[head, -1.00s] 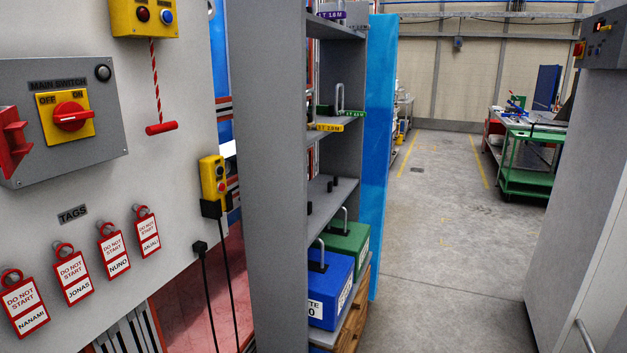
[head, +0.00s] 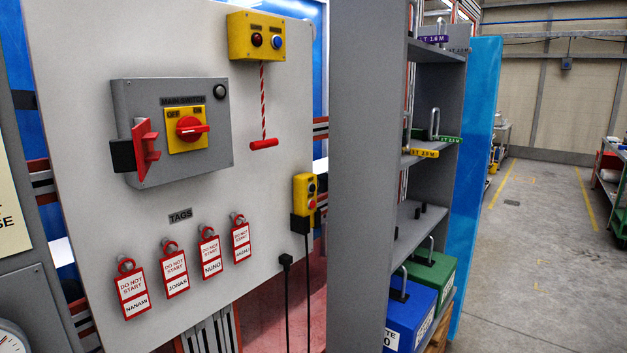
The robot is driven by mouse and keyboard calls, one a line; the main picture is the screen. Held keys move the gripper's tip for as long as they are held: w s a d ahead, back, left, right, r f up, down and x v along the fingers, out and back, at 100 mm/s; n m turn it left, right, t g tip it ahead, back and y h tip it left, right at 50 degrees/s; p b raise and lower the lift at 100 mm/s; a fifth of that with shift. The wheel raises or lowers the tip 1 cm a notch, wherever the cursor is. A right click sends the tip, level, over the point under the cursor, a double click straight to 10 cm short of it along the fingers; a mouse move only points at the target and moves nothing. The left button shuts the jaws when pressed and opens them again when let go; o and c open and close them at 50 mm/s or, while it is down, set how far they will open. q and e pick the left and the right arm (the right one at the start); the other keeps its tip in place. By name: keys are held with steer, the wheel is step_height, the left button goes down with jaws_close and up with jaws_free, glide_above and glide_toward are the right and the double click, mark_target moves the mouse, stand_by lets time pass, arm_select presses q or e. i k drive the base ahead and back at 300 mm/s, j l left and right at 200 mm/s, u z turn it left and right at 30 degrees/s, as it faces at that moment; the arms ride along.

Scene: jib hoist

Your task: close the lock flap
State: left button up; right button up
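The red lock flap (head: 146,148) stands out from the left side of the grey main switch box (head: 218,130), swung away from the box face. A black block (head: 123,156) sits beside it at the box's left edge. The red rotary handle (head: 192,128) on its yellow plate (head: 176,143) lies about level, pointing toward the ON side. Neither of my grippers shows in the head view.
Several red-framed tags (head: 134,291) hang on pegs below the box. A yellow pendant (head: 305,195) and a red pull handle (head: 264,144) hang to the right. A grey shelf (head: 366,180) stands right of the panel. Open floor (head: 535,240) lies far right.

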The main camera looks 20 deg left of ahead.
mark_target(137, 153)
steer(key=k+j+u, duration=0.15)
steer(key=j+u, duration=0.2)
steer(key=k+j+u, duration=0.15)
steer(key=j+u, duration=0.2)
